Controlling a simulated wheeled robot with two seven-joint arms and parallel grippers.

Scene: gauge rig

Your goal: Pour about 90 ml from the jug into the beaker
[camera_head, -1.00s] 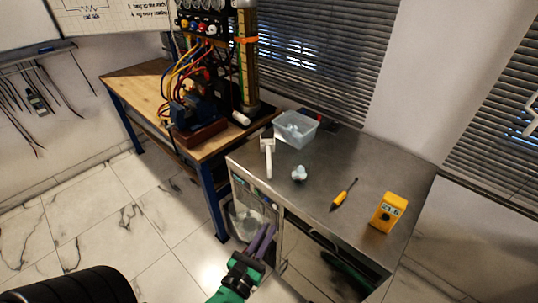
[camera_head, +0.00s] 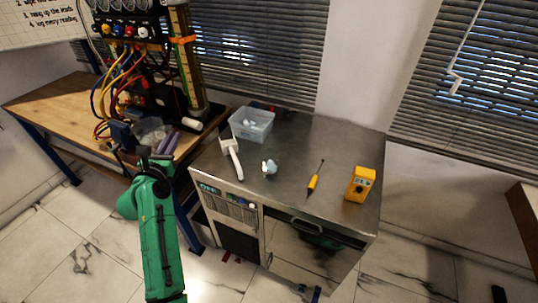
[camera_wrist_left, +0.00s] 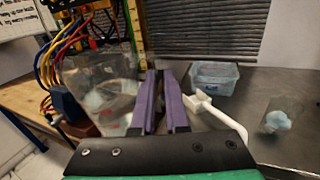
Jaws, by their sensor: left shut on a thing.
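My left gripper (camera_head: 168,145) has purple fingers and is shut on a clear jug (camera_head: 149,131), held up in front of the wooden table at the left. In the left wrist view the jug (camera_wrist_left: 102,88) is to the left of the fingers (camera_wrist_left: 161,95), with pale bluish contents low in it. How the fingers meet its handle is hard to make out. The clear beaker (camera_head: 269,168) stands on the metal bench, right of the gripper and apart from it. In the left wrist view the beaker (camera_wrist_left: 278,118) shows something pale blue inside. My right gripper is out of view.
The metal bench (camera_head: 330,150) carries a white long-handled tool (camera_head: 233,157), a clear tub (camera_head: 251,124), a yellow screwdriver (camera_head: 315,180) and a yellow meter (camera_head: 360,184). A rig with coloured leads (camera_head: 125,80) stands on the wooden table (camera_head: 50,100). The bench's middle is mostly clear.

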